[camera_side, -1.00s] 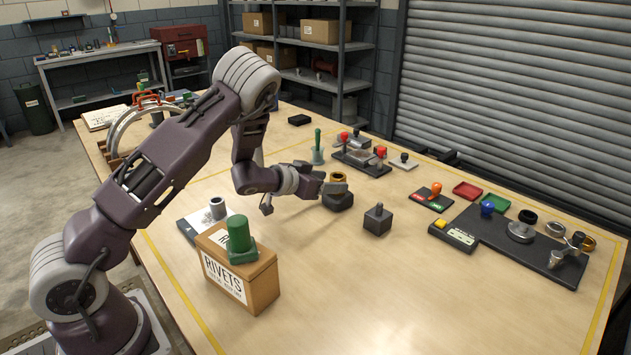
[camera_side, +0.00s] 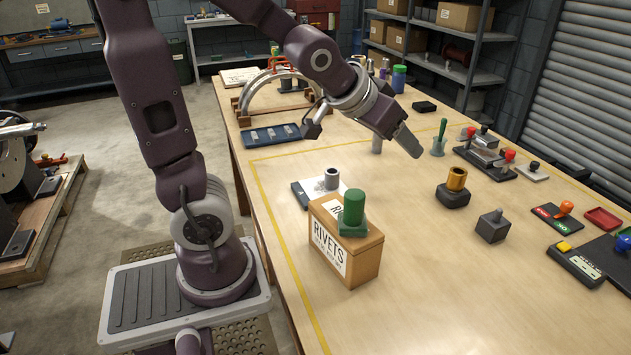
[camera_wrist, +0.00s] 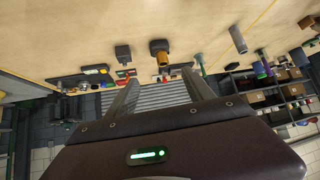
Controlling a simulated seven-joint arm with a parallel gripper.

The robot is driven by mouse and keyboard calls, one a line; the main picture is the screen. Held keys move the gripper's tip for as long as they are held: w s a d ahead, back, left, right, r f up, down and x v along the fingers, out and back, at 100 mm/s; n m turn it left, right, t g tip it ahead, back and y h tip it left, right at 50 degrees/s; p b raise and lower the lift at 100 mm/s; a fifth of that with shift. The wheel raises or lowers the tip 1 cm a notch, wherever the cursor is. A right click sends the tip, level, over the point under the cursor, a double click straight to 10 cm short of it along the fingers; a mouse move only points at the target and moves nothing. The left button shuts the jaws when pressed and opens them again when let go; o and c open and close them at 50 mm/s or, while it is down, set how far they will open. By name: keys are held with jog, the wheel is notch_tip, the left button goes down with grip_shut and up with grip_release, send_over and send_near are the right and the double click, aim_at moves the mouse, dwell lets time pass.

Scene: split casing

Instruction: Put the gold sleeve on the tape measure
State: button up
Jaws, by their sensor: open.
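The gold sleeve (camera_side: 456,178) stands upright on a dark rounded block (camera_side: 453,197), right of centre in the side view. The sleeve (camera_wrist: 161,57) also shows in the upside-down wrist view, on its block (camera_wrist: 158,45). I cannot tell for sure which thing is the tape measure. A dark square block with a short stub (camera_side: 492,228) stands in front and to the right of the sleeve. My gripper (camera_side: 410,142) is in the air above the table, left of and behind the sleeve and apart from it. Its fingers (camera_wrist: 163,88) are open and empty in the wrist view.
A rivets box (camera_side: 345,255) carries a green cylinder on a base (camera_side: 353,212). A grey cylinder (camera_side: 332,179) stands behind it. A black box with a yellow button (camera_side: 577,262) lies at right. Clamps (camera_side: 485,152) and a green-handled tool (camera_side: 440,138) stand farther back.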

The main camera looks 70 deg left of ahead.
jog(key=s+d+m+g+h, duration=0.1)
jog(key=s+d, duration=0.3)
jog(key=s, duration=0.5)
jog(key=s+d+m+g+h, duration=0.1)
jog(key=s+d, duration=0.4)
jog(key=s, duration=0.5)
jog(key=shift+d+r+g, duration=0.15)
jog(key=shift+r+g, duration=0.15)
jog(key=shift+g, duration=0.5)
